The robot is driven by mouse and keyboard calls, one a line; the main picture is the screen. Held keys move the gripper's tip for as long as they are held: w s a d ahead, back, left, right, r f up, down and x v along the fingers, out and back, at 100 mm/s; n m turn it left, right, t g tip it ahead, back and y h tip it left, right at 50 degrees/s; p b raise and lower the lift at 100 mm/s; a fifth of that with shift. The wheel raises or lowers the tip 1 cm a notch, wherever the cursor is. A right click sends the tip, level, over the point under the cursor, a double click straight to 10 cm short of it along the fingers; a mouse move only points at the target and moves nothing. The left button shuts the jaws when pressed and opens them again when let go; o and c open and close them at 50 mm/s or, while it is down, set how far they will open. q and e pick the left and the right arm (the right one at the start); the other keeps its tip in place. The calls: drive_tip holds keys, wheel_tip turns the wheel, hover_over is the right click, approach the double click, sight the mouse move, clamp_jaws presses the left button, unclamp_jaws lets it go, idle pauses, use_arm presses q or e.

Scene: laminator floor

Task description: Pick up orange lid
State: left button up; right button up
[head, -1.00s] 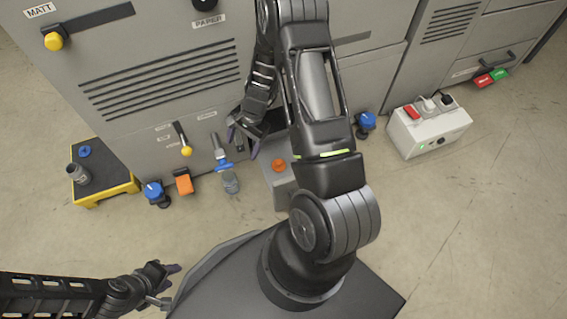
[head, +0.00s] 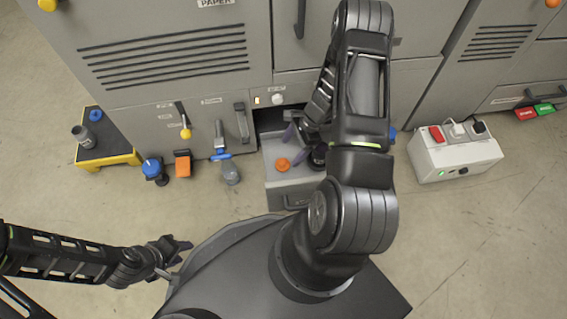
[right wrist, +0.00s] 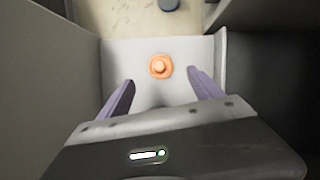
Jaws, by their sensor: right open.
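The orange lid (head: 283,164) lies on the grey surface of a pulled-out drawer (head: 291,183) low in the machine front. It also shows in the right wrist view (right wrist: 160,66), round with a raised centre knob, ahead of my fingers and roughly midway between them. My right gripper (head: 296,146) is open and empty, its purple fingers apart just beside the lid in the head view. In the right wrist view my right gripper (right wrist: 162,90) does not touch the lid. My left gripper (head: 188,258) is far off at the lower left, over the floor, with nothing visible in it.
The machine cabinet (head: 160,70) rises behind the drawer. Drawer walls flank my right fingers. A grey bottle (head: 230,173), an orange block (head: 183,163) and a blue-topped knob (head: 152,167) are left of the drawer. A white power box (head: 455,155) stands right, a yellow-edged step (head: 105,150) left.

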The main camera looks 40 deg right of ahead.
sight(285, 161)
drive_tip(key=shift+x, duration=1)
drive_tip(key=shift+f+b, duration=0.15)
drive_tip(key=shift+b, duration=0.2)
drive_tip(key=b+x, duration=0.2)
drive_tip(key=x, duration=0.2)
drive_tip(key=shift+d+f+b, duration=0.1)
drive_tip(key=shift+f+b, duration=0.15)
drive_tip(key=shift+b, duration=0.05)
drive_tip(key=shift+f, duration=0.3)
drive_tip(key=shift+c, duration=0.3)
drive_tip(key=c, duration=1.4)
